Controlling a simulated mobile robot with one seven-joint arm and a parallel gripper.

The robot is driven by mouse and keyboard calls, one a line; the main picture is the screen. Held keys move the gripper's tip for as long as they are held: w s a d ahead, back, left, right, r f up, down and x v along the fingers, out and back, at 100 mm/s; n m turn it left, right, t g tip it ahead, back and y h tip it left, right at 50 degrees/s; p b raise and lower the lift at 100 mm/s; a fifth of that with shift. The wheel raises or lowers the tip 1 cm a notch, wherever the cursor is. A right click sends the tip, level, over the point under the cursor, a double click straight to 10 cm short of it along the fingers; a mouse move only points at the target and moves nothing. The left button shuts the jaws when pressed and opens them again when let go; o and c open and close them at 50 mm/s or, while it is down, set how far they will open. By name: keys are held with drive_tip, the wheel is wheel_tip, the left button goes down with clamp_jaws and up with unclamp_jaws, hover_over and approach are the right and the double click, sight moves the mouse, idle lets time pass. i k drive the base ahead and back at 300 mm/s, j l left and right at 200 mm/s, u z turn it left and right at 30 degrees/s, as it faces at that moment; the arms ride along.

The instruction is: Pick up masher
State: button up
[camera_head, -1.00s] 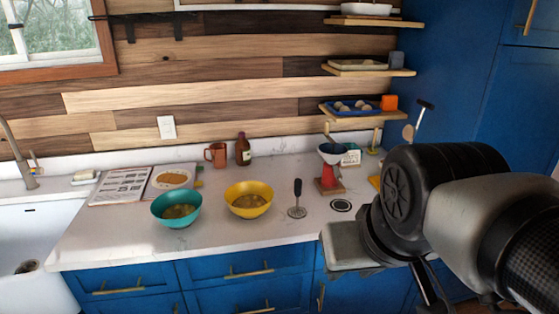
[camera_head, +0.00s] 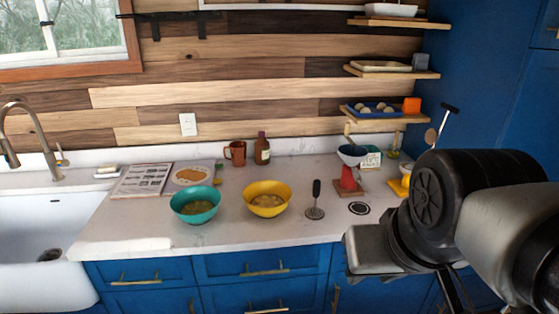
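The masher (camera_head: 315,200) stands upright on the white counter, its round metal head down and its black handle up. It is just right of the yellow bowl (camera_head: 267,199). My arm comes in from the right edge. The end of my gripper (camera_head: 455,296) shows only in part at the lower right, below my wrist and in front of the counter. It is well apart from the masher. Its fingertips run out of the picture, so I cannot tell whether it is open or shut.
A teal bowl (camera_head: 195,205) stands left of the yellow bowl. A mug (camera_head: 235,153), a bottle (camera_head: 262,149) and an open book (camera_head: 160,179) stand behind. The counter's front strip is clear.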

sight(314, 213)
drive_tip(key=i+l+u, duration=0.1)
drive_tip(key=i, duration=0.25)
drive_tip(key=i+l, duration=0.2)
drive_tip(key=i, duration=0.15)
drive_tip(key=i+l+u, duration=0.15)
drive_tip(key=i, duration=0.25)
